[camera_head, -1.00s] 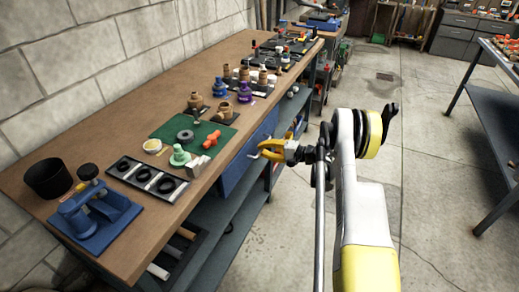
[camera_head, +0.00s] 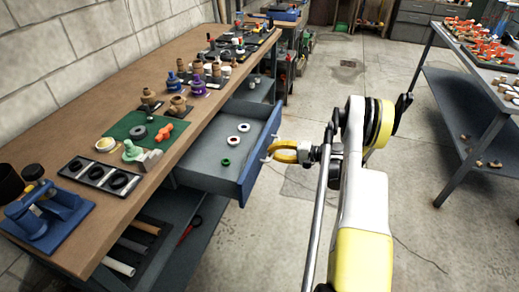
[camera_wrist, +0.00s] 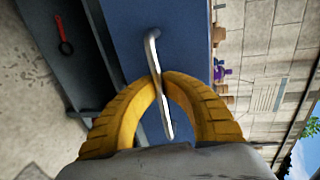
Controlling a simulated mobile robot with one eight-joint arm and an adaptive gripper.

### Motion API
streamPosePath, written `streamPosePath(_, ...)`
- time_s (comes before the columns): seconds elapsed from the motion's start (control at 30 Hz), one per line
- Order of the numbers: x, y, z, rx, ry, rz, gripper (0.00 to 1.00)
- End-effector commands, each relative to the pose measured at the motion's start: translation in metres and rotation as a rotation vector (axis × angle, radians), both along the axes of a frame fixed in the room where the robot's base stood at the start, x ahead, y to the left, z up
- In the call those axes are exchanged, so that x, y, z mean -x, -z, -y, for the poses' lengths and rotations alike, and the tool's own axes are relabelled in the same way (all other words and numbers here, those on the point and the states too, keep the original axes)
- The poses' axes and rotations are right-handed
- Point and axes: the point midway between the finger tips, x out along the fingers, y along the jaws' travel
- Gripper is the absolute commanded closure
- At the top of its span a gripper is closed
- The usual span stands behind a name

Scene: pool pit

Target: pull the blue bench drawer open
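The blue bench drawer (camera_head: 249,178) stands pulled well out from under the wooden bench top in the head view. Its grey inside shows two pale rings (camera_head: 243,127) and a green ring (camera_head: 226,162). My gripper (camera_head: 272,150), with yellow fingers, is at the drawer's front face. In the wrist view, the fingers (camera_wrist: 160,84) close around the metal bar handle (camera_wrist: 152,48) on the blue front. The handle passes between the fingertips, and its far end shows inside the loop of the fingers.
The wooden bench (camera_head: 128,210) carries a green mat (camera_head: 119,128), a black ring tray (camera_head: 82,166) and a blue vise-like tool (camera_head: 60,217). A metal table (camera_head: 447,160) stands at the right.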

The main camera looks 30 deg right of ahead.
Motion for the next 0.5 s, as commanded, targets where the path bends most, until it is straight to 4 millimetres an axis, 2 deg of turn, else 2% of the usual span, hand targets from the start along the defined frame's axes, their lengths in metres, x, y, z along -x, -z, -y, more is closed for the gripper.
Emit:
streamPosePath(0.07,0.0075,-0.0018,0.0067,-0.003,0.002,0.003,1.00)
streamPosePath(0.17,0.0064,-0.0017,0.0051,-0.002,0.000,0.002,0.73)
streamPosePath(0.2,0.0063,-0.0017,0.0051,-0.002,0.000,0.002,0.68)
streamPosePath(0.5,0.0068,-0.0014,0.0057,-0.001,0.000,0.002,0.68)
